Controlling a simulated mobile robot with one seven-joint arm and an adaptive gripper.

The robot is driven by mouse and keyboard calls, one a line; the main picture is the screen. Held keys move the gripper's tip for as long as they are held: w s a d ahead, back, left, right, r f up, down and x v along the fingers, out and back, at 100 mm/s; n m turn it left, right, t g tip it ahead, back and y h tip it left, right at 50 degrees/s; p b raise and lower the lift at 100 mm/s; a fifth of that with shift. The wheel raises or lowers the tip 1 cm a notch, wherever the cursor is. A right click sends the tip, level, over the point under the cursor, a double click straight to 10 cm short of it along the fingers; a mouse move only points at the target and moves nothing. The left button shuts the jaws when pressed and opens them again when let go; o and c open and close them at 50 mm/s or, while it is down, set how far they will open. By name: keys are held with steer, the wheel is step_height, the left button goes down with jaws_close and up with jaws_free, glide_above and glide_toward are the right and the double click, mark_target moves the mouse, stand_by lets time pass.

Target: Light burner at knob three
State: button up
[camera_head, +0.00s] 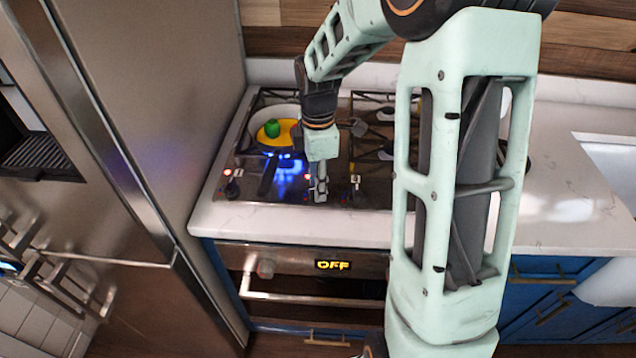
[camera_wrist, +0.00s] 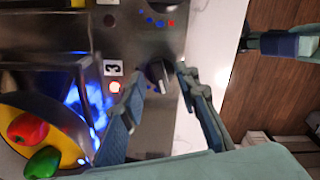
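Knob three (camera_wrist: 158,74) is a dark knob on the steel stove front, beside a label marked 3 (camera_wrist: 113,67) and a glowing red light (camera_wrist: 115,88). My gripper (camera_wrist: 160,72) is open, with one finger on each side of the knob; I cannot tell whether either finger touches it. In the head view my gripper (camera_head: 319,190) points down at the front of the stove and hides the knob. A blue flame (camera_head: 288,181) burns at the front left burner, and it also shows in the wrist view (camera_wrist: 84,106) beside the pan.
A pan (camera_head: 258,114) with yellow, green and red contents sits on the left of the stove. Another knob (camera_head: 232,187) is at the front left, and one (camera_head: 355,182) is to the right. The oven display (camera_head: 332,265) reads OFF. The right counter (camera_head: 560,160) is clear.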

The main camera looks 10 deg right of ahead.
steer(key=shift+f, duration=0.1)
steer(key=shift+c, duration=0.4)
jaws_close()
steer(key=shift+m, duration=0.3)
steer(key=m, duration=0.4)
steer(key=shift+b, duration=0.35)
steer(key=shift+m+b, duration=0.35)
steer(key=shift+m, duration=2.05)
steer(key=shift+o, duration=0.4)
jaws_free()
